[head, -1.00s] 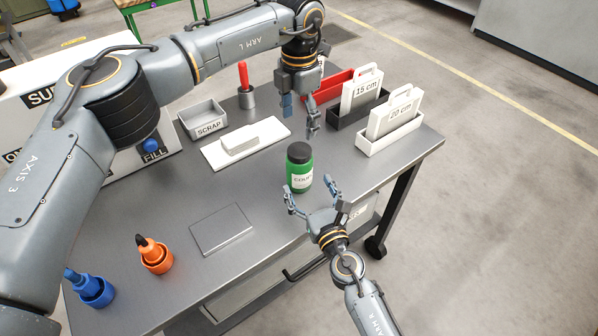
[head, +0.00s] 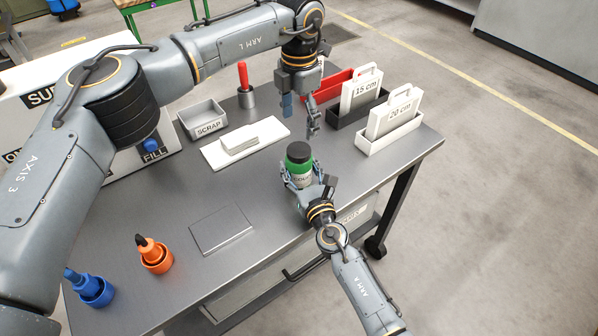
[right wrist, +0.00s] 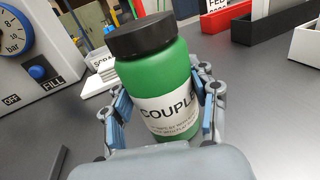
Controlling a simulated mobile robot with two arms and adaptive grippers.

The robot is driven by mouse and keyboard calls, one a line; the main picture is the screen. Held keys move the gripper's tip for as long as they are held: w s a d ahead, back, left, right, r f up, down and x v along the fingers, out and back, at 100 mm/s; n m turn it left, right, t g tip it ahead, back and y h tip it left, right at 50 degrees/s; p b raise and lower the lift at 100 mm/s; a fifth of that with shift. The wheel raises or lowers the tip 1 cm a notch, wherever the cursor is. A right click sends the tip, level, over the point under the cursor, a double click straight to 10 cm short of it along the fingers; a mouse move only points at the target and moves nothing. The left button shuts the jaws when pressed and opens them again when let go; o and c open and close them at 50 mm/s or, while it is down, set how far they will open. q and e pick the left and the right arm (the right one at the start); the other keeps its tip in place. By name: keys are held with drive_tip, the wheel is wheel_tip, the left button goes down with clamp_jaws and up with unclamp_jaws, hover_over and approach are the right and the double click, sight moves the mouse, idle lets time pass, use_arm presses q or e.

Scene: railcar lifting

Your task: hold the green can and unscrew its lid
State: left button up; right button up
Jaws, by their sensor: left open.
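The green can (head: 300,178) with a black lid (head: 299,152) stands upright on the grey bench near its front edge. My right gripper (head: 307,180) is around the can from the front, one finger on each side. In the right wrist view the can (right wrist: 158,85) fills the middle, its label facing me, between the blue finger pads. The fingers look spread, with little room beside the can; contact is hard to judge. My left gripper (head: 299,118) is open and empty, pointing down above the bench, behind and above the lid.
A white tray with plates (head: 250,139), a SCRAP bin (head: 203,120) and a red-handled tool (head: 243,78) stand behind left. White and black holders (head: 390,134) stand at right. Orange (head: 155,257) and blue (head: 93,288) bottles stand front left. A flat plate (head: 221,229) lies left of the can.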

sight(299, 150)
clamp_jaws()
use_arm(q)
drive_tip(key=m, duration=0.3)
drive_tip(key=shift+m, duration=0.3)
drive_tip(key=m, duration=1.8)
drive_tip(key=shift+m, duration=0.3)
drive_tip(key=shift+f, duration=4.05)
